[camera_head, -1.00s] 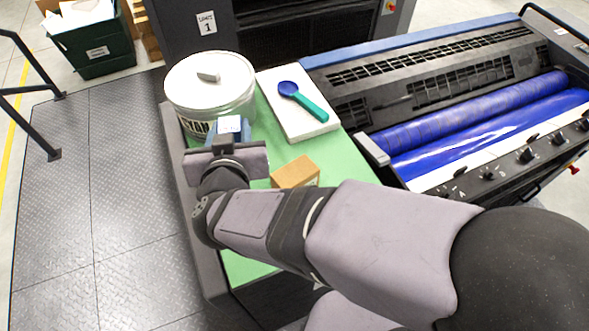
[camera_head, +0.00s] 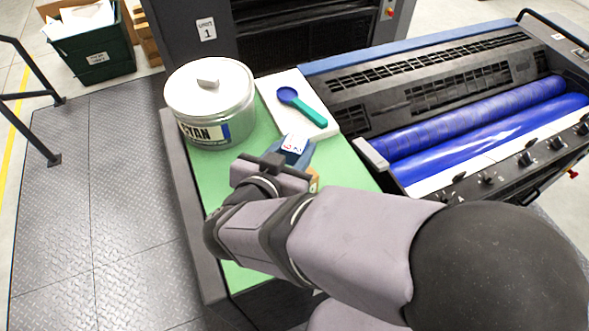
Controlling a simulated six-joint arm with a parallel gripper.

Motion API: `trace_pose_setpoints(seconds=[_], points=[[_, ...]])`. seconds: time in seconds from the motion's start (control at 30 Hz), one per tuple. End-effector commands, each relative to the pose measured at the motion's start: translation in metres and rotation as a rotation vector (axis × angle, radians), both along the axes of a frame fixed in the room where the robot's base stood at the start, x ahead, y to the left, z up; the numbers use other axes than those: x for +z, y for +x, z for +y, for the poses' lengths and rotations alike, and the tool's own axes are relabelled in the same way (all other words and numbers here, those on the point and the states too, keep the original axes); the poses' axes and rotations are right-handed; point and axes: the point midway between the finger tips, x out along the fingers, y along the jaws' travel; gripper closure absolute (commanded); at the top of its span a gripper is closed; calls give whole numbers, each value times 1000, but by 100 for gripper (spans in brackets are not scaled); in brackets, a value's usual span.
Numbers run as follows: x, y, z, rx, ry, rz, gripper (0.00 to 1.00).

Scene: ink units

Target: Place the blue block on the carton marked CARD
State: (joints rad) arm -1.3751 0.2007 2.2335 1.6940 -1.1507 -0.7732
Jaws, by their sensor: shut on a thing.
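My gripper (camera_head: 290,160) is shut on the blue block (camera_head: 299,155), which has a white label on its top face. My gripper holds the block above the green mat, near the small brown carton. Only a small part of the carton (camera_head: 314,182) shows; my gripper and arm hide the rest. I cannot read its full marking. I cannot tell how much height lies between block and carton.
A large CYAN tin (camera_head: 212,105) with a white lid stands at the mat's back left. A white slab (camera_head: 275,88) with a teal-handled blue spoon (camera_head: 303,107) lies behind the block. The printing press (camera_head: 440,100) borders the right. The green mat (camera_head: 215,180) is clear at left.

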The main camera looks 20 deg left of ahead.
Motion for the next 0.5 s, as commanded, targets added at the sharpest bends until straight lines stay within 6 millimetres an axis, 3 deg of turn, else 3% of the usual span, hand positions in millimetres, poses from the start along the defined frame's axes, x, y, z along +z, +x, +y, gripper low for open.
trace_pose_setpoints(seconds=[0.2,0.5], points=[[-26,0,0,0,-2,0,87],[-36,0,0,1,-3,-1,87]])
